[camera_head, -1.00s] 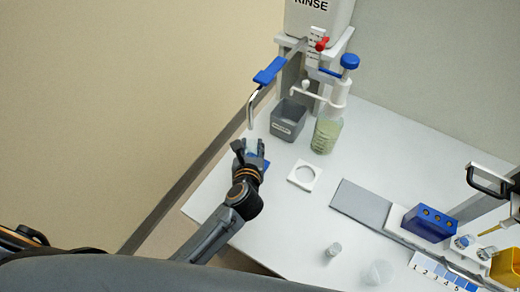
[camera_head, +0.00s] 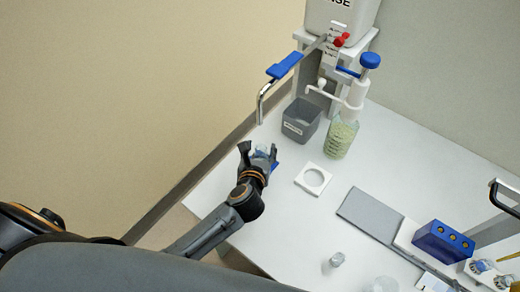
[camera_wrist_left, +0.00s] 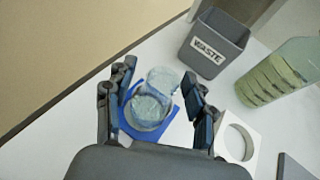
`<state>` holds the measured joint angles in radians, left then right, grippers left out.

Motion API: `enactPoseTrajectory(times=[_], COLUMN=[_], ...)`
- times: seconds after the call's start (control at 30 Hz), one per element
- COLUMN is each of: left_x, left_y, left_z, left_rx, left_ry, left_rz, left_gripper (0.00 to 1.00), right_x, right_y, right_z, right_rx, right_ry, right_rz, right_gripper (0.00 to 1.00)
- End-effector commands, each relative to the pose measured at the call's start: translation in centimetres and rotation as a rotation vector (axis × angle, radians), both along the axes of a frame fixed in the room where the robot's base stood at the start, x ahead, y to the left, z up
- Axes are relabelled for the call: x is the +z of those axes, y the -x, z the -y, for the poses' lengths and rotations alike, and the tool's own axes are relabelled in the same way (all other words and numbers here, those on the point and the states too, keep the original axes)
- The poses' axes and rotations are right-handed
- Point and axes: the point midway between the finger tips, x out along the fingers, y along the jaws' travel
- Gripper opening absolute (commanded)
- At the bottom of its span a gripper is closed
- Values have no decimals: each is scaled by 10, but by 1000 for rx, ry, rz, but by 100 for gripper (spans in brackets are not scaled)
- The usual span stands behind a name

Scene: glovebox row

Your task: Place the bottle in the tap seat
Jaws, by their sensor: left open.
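A clear bottle (camera_wrist_left: 158,84) stands on a blue pad (camera_wrist_left: 133,127) near the table's left edge. In the head view the bottle (camera_head: 262,151) is partly covered by my gripper, and only bits of the blue pad (camera_head: 275,166) show. The bent metal tap with a blue lever (camera_head: 285,65) hangs above and slightly left of it there. My left gripper (camera_head: 260,150) is open, its fingers on either side of the bottle; in the wrist view the gripper (camera_wrist_left: 158,95) shows gaps to the bottle. Whether this pad is the tap seat is not marked. My right gripper is not in view.
A grey waste bin (camera_head: 301,121) and a pump bottle with greenish contents (camera_head: 341,136) stand close behind. A white square ring (camera_head: 313,178) lies to the right. A grey plate (camera_head: 369,214), blue block (camera_head: 443,242) and small glass (camera_head: 337,259) are farther right and forward.

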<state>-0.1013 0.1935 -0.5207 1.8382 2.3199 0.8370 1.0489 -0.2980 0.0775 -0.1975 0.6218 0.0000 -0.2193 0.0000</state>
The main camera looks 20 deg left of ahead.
Motion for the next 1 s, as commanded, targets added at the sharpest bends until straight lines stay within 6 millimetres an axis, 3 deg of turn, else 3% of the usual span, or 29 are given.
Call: enactPoseTrajectory(times=[0.17,0.6,0.8,1.0], left_x=[4,37,45,47], left_y=[12,92,108,110], left_z=[3,15,17,17], left_rx=[-1,-1,1,1], left_ry=[2,1,-1,-1], left_rz=[0,-1,2,2], left_gripper=[55,55,55,55], right_x=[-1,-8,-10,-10], right_y=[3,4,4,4], right_z=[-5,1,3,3], right_rx=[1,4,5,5], right_ry=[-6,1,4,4], right_rz=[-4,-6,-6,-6], right_gripper=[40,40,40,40])
